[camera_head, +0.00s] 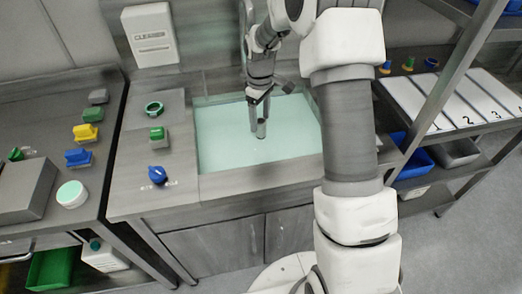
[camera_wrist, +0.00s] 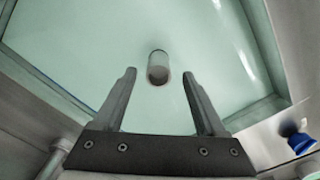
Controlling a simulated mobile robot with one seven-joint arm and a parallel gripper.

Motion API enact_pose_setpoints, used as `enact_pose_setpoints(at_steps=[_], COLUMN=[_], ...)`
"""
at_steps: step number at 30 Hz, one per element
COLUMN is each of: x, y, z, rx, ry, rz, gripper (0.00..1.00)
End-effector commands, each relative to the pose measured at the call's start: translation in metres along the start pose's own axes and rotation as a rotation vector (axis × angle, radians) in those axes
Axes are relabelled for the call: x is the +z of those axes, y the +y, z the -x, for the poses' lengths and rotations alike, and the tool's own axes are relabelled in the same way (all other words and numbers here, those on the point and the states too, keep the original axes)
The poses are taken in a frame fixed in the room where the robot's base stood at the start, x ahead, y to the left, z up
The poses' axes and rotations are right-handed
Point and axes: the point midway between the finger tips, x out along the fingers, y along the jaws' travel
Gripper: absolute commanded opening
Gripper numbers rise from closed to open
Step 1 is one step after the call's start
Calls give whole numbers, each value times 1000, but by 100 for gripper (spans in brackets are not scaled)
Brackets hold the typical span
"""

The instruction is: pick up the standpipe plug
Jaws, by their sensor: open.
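The standpipe plug (camera_head: 260,129) is a grey upright tube in the basin of pale green liquid (camera_head: 225,140). In the wrist view its round top (camera_wrist: 158,68) shows near the middle, with the liquid around it. My gripper (camera_head: 260,100) is over the basin, close to the tube's upper part in the head view. In the wrist view my gripper (camera_wrist: 160,76) is open, and the tube shows between and slightly beyond the two fingertips, apart from both. The lower end of the tube is hidden by the liquid.
The basin has raised metal rims. A blue knob (camera_head: 157,175), a green switch (camera_head: 156,134) and a green ring (camera_head: 154,108) are on the panel at left. A faucet pipe (camera_head: 244,50) rises behind the basin. A shelf rack (camera_head: 450,60) stands at right.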

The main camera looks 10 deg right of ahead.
Motion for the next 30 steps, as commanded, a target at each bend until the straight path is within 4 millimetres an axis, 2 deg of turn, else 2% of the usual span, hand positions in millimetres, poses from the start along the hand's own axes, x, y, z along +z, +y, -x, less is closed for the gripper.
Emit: enact_pose_setpoints(at_steps=[1,10,18,25,26,30], x=[0,1,2,2,2,2], y=[0,1,2,2,2,2], z=[-7,-26,-64,-66,-66,-66], rx=[-1,0,-1,1,1,1], ry=[-1,-1,0,1,1,1], rz=[0,0,0,0,0,0], gripper=[74,74,74,74,70,45])
